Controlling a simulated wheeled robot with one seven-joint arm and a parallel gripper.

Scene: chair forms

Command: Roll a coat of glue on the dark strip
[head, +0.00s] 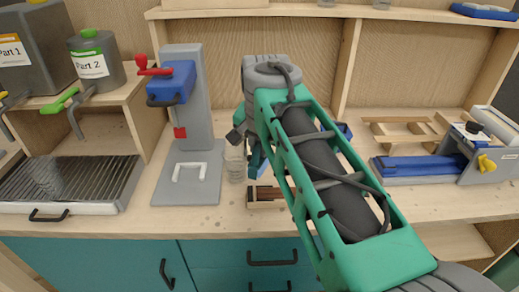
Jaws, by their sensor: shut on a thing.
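My gripper (240,138) is at the end of my green arm, over the middle of the bench, and mostly hidden behind the wrist. It is shut on a mostly hidden thing; a dark teal-blue part (256,160) shows below the fingers. I cannot tell whether it is a roller. A clear jar (234,165) stands just below and left of the gripper. A dark brown strip (267,192) lies in or on a low pale wooden holder (262,204) at the bench's front edge, partly covered by my arm. I cannot make out any glue on it.
A grey press with a blue head (175,82) and red handle stands left of the jar. A blue clamp fixture (425,167) and wooden frame (400,133) stand right of my arm.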

